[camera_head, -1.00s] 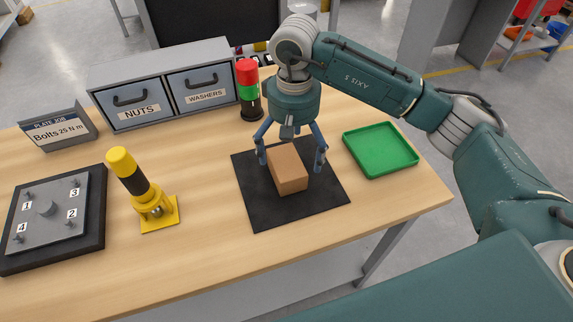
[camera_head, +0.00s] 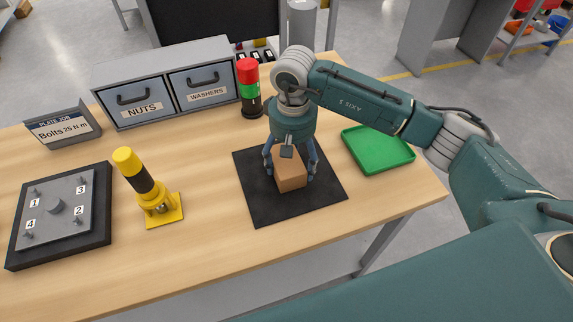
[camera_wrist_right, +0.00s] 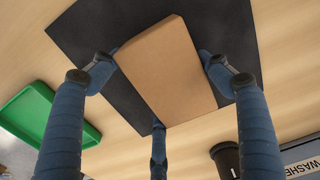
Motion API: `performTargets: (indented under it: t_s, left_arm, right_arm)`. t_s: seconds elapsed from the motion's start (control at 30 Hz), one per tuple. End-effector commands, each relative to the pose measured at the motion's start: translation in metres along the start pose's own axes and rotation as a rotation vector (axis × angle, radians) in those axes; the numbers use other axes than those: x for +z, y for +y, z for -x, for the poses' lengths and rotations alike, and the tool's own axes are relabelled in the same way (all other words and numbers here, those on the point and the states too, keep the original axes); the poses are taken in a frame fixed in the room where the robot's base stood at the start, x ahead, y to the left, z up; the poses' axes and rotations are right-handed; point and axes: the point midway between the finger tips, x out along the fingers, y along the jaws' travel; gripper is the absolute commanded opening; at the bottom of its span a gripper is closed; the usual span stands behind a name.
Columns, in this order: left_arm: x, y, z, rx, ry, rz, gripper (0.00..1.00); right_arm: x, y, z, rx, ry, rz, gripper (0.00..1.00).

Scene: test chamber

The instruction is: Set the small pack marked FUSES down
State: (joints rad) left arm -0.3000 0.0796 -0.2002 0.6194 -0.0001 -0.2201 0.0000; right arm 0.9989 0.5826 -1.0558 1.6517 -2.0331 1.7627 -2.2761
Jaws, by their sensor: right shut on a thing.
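A small brown cardboard pack (camera_head: 291,180) is on the black mat (camera_head: 262,205) in the head view; no FUSES marking shows on its visible faces. My right gripper (camera_head: 291,168) is above it, its fingers closed in around the pack's sides. In the right wrist view the pack (camera_wrist_right: 167,68) lies between the fingers, over the dark mat (camera_wrist_right: 85,40). I cannot tell whether its underside presses fully on the mat. My left gripper is not in view.
A green tray (camera_head: 378,166) lies right of the mat. A red-green signal light (camera_head: 249,85) and a drawer cabinet (camera_head: 165,85) stand behind. A yellow-black post (camera_head: 140,175) and a bolt plate (camera_head: 58,205) are to the left. The table's front edge is clear.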

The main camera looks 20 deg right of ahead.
Motion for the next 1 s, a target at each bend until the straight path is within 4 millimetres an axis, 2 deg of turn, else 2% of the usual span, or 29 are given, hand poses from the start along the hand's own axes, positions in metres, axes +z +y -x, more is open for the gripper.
performTargets:
  t_s: [0.27, 0.47, 0.57, 0.8, 1.0]
  left_arm:
    - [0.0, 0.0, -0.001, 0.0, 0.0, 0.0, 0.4]
    - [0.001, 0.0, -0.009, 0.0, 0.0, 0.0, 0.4]
    - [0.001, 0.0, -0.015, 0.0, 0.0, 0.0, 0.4]
    - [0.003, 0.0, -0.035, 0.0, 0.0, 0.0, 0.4]
    - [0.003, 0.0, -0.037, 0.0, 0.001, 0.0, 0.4]
  right_arm:
    - [-0.001, 0.0, 0.003, 0.0, 0.001, 0.0, 0.43]
    - [-0.002, 0.0, 0.022, 0.0, 0.005, -0.002, 0.43]
    - [-0.003, 0.0, 0.041, 0.0, 0.008, 0.0, 0.43]
    - [-0.002, 0.0, 0.113, -0.001, 0.01, 0.0, 0.43]
    - [-0.002, 0.001, 0.166, 0.003, 0.007, -0.002, 0.43]
